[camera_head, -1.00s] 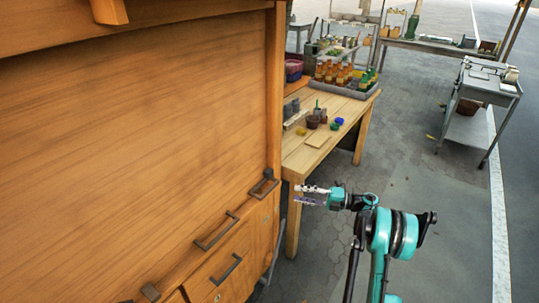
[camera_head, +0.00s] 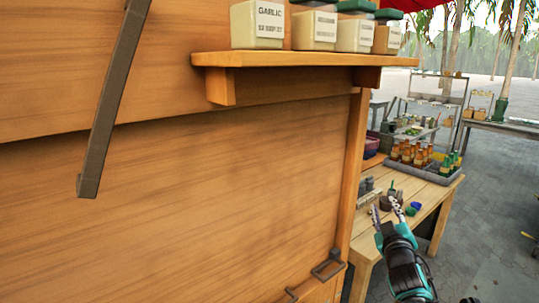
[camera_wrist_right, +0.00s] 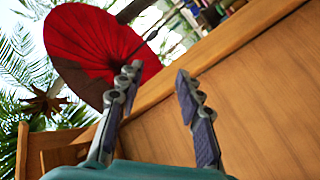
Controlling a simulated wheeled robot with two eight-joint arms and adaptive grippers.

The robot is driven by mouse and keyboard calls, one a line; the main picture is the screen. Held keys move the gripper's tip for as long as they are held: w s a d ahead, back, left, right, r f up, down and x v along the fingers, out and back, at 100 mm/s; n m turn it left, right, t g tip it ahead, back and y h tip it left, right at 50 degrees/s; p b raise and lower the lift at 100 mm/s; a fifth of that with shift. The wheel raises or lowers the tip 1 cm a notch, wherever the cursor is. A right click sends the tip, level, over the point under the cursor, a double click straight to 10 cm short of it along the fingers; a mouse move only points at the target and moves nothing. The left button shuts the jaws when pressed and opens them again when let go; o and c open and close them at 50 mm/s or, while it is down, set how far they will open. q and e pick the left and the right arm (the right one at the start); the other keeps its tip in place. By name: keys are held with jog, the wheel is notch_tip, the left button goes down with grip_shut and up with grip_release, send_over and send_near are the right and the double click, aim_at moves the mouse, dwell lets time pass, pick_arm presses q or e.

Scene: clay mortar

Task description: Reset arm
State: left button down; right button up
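My right gripper (camera_head: 387,214) shows at the lower right of the head view, teal and grey, raised in front of the wooden table. In the right wrist view my right gripper (camera_wrist_right: 155,95) has its two fingers spread apart with nothing between them. It is pointed up along the wooden cabinet (camera_wrist_right: 255,95). My left gripper is not in the head view.
The large wooden cabinet wall (camera_head: 190,200) fills the left. A shelf (camera_head: 300,59) with labelled containers, one reading garlic (camera_head: 257,25), juts out above. A wooden table (camera_head: 431,192) holds a tray of bottles (camera_head: 412,153). A red umbrella (camera_wrist_right: 90,45) shows in the right wrist view.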

jog(key=s+a+f+m+g+y, duration=0.1)
jog(key=s+a+f+g, duration=0.2)
jog(key=s+f, duration=0.5)
jog(key=s+a+f+m+g+y, duration=0.1)
jog(key=s+a+f+g, duration=0.3)
jog(key=s, duration=0.8)
jog(key=s+a+f+m+g+y, duration=0.1)
jog(key=s+a+f+m+g, duration=0.1)
jog(key=s+a+f+g, duration=0.2)
jog(key=s+a+f, duration=0.3)
jog(key=s+f, duration=0.3)
jog(key=f, duration=0.2)
jog(key=shift+m+y, duration=0.3)
jog(key=shift+m, duration=0.1)
jog(key=shift+s, duration=0.1)
